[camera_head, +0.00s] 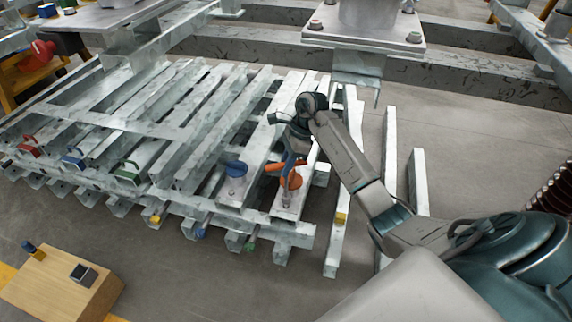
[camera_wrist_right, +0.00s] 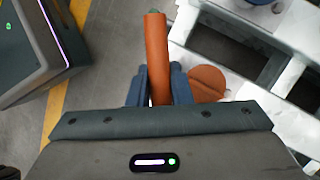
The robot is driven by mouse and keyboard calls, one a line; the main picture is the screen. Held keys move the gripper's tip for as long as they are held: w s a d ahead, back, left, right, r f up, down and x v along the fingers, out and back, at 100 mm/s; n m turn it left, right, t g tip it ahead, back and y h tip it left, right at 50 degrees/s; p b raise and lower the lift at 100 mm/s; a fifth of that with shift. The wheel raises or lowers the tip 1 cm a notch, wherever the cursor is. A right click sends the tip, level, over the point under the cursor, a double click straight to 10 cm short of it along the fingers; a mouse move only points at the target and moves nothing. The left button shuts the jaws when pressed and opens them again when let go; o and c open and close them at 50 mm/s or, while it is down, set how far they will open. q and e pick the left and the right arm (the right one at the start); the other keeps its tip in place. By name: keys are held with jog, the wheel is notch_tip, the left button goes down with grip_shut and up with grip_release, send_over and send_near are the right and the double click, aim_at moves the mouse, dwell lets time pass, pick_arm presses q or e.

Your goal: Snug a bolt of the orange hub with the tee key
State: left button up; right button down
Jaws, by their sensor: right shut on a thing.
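The orange hub (camera_head: 291,181) stands on a pale metal beam near the right end of the rack, and part of its round orange top (camera_wrist_right: 207,83) shows in the right wrist view. My right gripper (camera_head: 289,158) is just above the hub in the head view. In the wrist view its blue fingers (camera_wrist_right: 158,90) are shut on an orange bar, which looks like the handle of the tee key (camera_wrist_right: 156,45). The key's lower end and the hub's bolts are hidden or too small to tell. My left gripper is not in view.
A blue hub (camera_head: 236,168) stands on the beam to the left. Metal rack beams (camera_head: 150,130) fill the left and middle. A wooden block (camera_head: 60,285) stands at the lower left. A metal pedestal plate (camera_head: 365,30) stands behind. Floor shows clear at lower middle.

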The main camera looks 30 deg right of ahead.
jog(key=shift+f, duration=0.2)
jog(key=shift+f+b, duration=0.35)
jog(key=shift+b, duration=0.1)
jog(key=shift+f+b, duration=0.5)
jog(key=shift+f, duration=0.1)
